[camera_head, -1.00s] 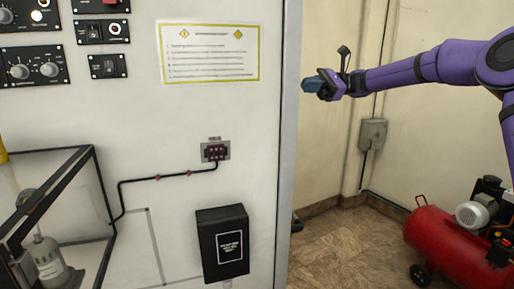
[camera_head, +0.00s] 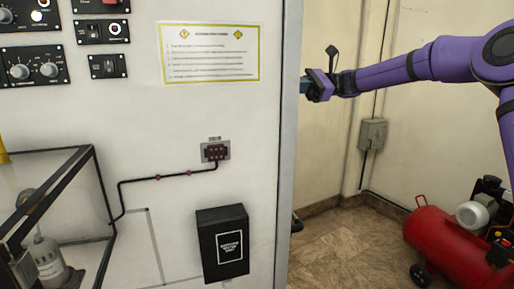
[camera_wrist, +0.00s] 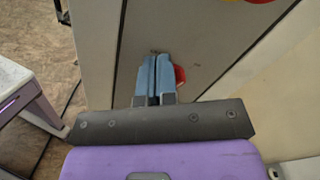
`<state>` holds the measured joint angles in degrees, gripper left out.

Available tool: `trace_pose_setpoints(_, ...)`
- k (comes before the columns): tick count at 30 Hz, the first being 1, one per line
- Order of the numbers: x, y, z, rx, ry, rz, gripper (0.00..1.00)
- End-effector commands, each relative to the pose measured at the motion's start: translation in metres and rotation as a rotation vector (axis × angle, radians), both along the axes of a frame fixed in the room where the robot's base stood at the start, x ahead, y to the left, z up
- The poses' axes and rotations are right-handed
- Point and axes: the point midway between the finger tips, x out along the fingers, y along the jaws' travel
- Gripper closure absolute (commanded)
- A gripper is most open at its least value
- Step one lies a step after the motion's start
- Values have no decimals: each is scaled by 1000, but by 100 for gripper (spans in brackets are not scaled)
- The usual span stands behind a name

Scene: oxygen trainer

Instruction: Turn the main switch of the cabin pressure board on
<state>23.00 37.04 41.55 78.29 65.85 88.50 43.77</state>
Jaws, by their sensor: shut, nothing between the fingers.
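My gripper (camera_head: 304,86) is at the right edge of the white board (camera_head: 180,110) in the head view, its fingertips partly hidden behind that edge. The wrist view shows its two blue fingers (camera_wrist: 154,68) shut together, with nothing between them, against a grey-white panel face (camera_wrist: 115,60). A red part (camera_wrist: 180,76), possibly the main switch, shows just right of the fingers and is partly hidden by them. I cannot tell whether the fingers touch it, nor which way it is turned.
A red and yellow part (camera_wrist: 258,2) is cut off at the top of the wrist view. A red compressor (camera_head: 450,240) stands on the floor at right. A black box (camera_head: 222,240) hangs low on the board. A grey wall box (camera_head: 373,134) is behind.

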Motion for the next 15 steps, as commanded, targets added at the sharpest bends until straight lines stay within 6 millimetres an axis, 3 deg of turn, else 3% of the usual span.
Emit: trace_pose_setpoints(15,4,1,-4,0,0,0,100)
